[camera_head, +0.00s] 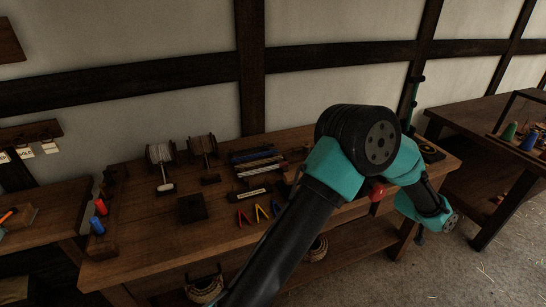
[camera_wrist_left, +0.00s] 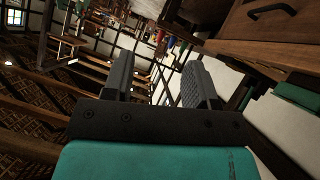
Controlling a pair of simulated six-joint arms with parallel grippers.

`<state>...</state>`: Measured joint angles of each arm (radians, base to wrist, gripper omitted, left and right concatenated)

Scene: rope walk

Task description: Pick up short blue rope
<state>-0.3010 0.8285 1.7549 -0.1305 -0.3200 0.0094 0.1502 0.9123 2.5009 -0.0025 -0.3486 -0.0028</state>
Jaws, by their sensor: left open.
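A dark blue strip-like bundle (camera_head: 252,154) lies with paler lengths at the back of the middle workbench in the head view. It is too small to tell whether it is the short blue rope. My left gripper (camera_wrist_left: 158,64) shows in the left wrist view with its two dark fingers apart and nothing between them. No rope shows near its fingers there. In the head view one of my teal and black arms crosses the bench's right half and hides part of its top; I cannot make out its fingers. My right gripper cannot be identified in either view.
The workbench (camera_head: 145,235) carries two wound reels (camera_head: 160,154) (camera_head: 203,146), a dark square block (camera_head: 192,208) and small coloured V-shaped pieces (camera_head: 260,213). Red and blue spools (camera_head: 97,225) stand at its left end. Baskets (camera_head: 204,288) sit below. Another table (camera_head: 460,120) stands right.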

